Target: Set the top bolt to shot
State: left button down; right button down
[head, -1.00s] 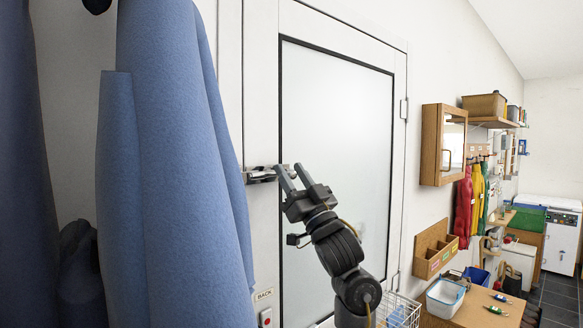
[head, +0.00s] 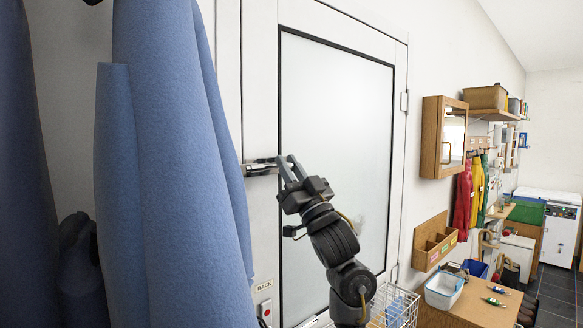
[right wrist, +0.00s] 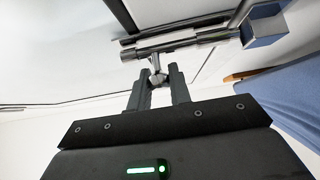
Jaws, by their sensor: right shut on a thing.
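The top bolt (head: 262,166) is a metal slide bolt on the left edge of the white door with a frosted pane (head: 335,160). In the right wrist view its bar (right wrist: 185,40) runs across the top towards a square metal keeper (right wrist: 264,24). My right gripper (head: 289,167) is at the bolt. In the right wrist view its fingers (right wrist: 158,82) are shut on the bolt's small knob (right wrist: 157,76), which sticks out below the bar. Whether the bar's end sits inside the keeper is hard to tell.
A large blue hanging cloth (head: 165,150) stands close on the left, near the bolt. A wooden cabinet (head: 442,137) and a wooden pocket rack (head: 434,243) are on the wall to the right. A wire basket (head: 398,305) is below my right arm.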

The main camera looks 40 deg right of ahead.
jog(key=a, duration=0.3)
jog(key=shift+y, duration=0.3)
jog(key=c, duration=1.6)
grip_release()
jog(key=o, duration=0.3)
jog(key=shift+w+a, duration=0.1)
jog(key=shift+a, duration=0.15)
jog(key=shift+d, duration=0.15)
jog(key=b, duration=0.5)
send_near(277, 168)
jog(key=s+a, duration=0.2)
jog(key=s, duration=0.1)
jog(key=shift+s+a, duration=0.2)
jog(key=shift+s, duration=0.05)
